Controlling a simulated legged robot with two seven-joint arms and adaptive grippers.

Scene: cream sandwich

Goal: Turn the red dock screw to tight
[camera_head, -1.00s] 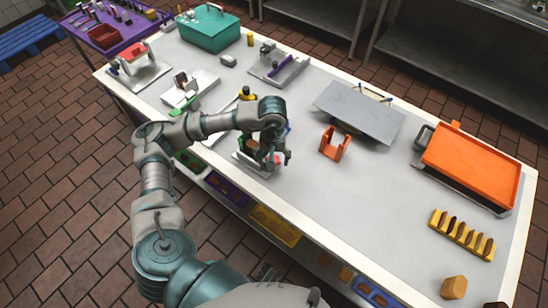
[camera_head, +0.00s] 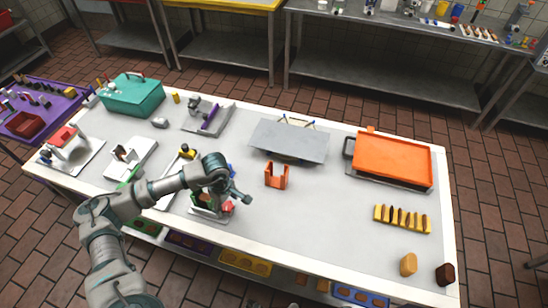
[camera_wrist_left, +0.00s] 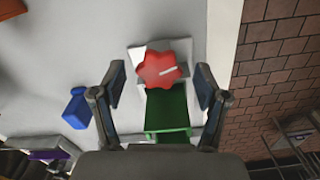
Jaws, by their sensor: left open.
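The red dock screw (camera_wrist_left: 159,69) is a lobed red knob with a white mark in the left wrist view. It sits on a pale fixture (camera_wrist_left: 137,52) beside a green block (camera_wrist_left: 167,112). In the head view the red screw (camera_head: 228,207) shows near the table's front edge, partly behind my arm. My left gripper (camera_wrist_left: 160,82) is open, with one finger on each side of the screw and a visible gap to both. In the head view my left gripper (camera_head: 236,200) is over the dock. My right gripper is not in view.
A blue piece (camera_wrist_left: 76,108) lies left of the green block. The table's front edge is close by, with brick floor beyond. An orange bracket (camera_head: 276,176), a grey plate (camera_head: 290,140) and an orange tray (camera_head: 393,158) stand to the right. Free tabletop lies in front of them.

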